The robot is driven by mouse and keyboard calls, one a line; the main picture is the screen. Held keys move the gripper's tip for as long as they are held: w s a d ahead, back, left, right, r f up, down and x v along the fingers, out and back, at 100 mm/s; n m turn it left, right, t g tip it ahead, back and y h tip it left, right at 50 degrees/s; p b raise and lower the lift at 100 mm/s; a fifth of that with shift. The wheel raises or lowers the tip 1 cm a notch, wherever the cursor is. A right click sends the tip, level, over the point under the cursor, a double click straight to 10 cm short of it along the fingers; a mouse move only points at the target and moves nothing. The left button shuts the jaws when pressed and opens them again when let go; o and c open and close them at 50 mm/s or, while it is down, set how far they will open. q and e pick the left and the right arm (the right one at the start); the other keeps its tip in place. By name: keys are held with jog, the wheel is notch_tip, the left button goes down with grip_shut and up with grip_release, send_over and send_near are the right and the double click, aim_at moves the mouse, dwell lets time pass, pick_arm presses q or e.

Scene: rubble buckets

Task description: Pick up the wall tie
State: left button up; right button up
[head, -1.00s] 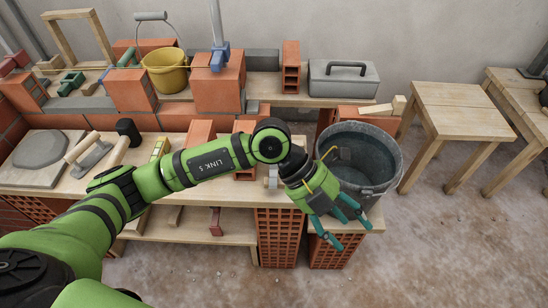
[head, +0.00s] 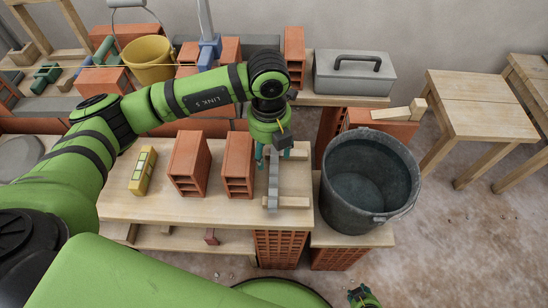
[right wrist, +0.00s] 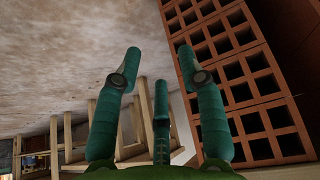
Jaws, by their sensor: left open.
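The wall tie (head: 273,188) looks like a narrow grey metal strip across small wooden blocks near the right end of the bench top; its far end is partly hidden by my left gripper. My left gripper (head: 272,154) points down over that far end, its teal fingers open on either side. I cannot tell whether they touch it. My right gripper (right wrist: 158,58) has its fingers apart and empty in the right wrist view, facing the floor and a hollow red brick stack. Only a bit of it shows at the bottom edge of the head view (head: 363,295).
A dark bucket (head: 369,181) stands just right of the tie. Two hollow bricks (head: 238,166) (head: 189,163) and a yellow level (head: 143,171) lie to its left. A grey toolbox (head: 352,76) and yellow bucket (head: 150,62) are behind. Stools (head: 480,105) stand at right.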

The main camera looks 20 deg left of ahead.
aim_at(271, 172)
pick_arm(q)
jog(key=shift+s+f, duration=0.25)
jog(key=shift+f, duration=0.25)
jog(key=shift+s+d+f, duration=0.15)
jog(key=shift+s+f, duration=0.05)
jog(key=shift+f, duration=0.25)
jog(key=shift+s+d+f, duration=0.1)
jog(key=shift+s+f, duration=0.05)
jog(key=shift+f, duration=0.3)
notch_tip(271, 172, down, 3)
jog(key=shift+r, duration=0.2)
jog(key=shift+w+f, duration=0.1)
jog(key=shift+f, duration=0.45)
jog(key=c, duration=1.1)
grip_shut()
pick_arm(e)
jog(key=shift+s+d+f, duration=0.15)
jog(key=shift+s+f, duration=0.05)
jog(key=shift+s, duration=0.8)
